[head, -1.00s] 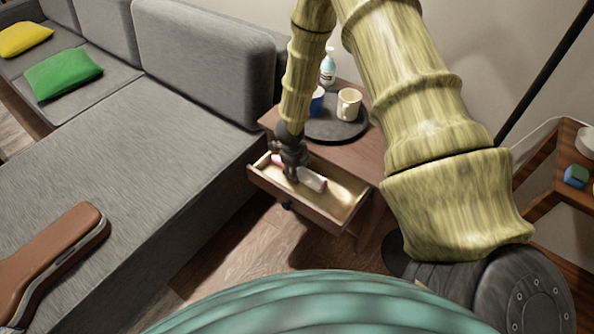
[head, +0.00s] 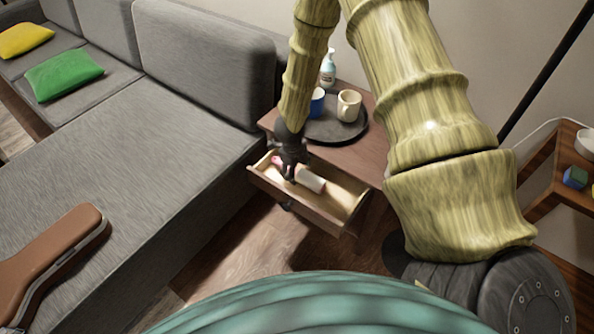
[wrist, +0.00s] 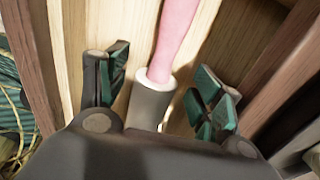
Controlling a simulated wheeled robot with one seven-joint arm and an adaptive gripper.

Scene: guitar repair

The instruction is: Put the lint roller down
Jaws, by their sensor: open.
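The lint roller (head: 310,181) lies in the open wooden drawer (head: 346,212) of the side table. In the wrist view its pink handle (wrist: 174,38) points away and its grey-white roll (wrist: 150,103) lies between my fingers. My gripper (head: 290,176) is down at the drawer. In the wrist view my gripper (wrist: 158,92) is open, its green-padded fingers apart on both sides of the roller with gaps visible. The near end of the roll is hidden by the gripper body.
A dark round tray (head: 333,127) on the side table (head: 352,155) holds a blue mug (head: 317,102) and a cream mug (head: 348,105). A spray bottle (head: 328,68) stands behind. The grey sofa (head: 150,160) is left of the drawer; a shelf (head: 560,180) is at right.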

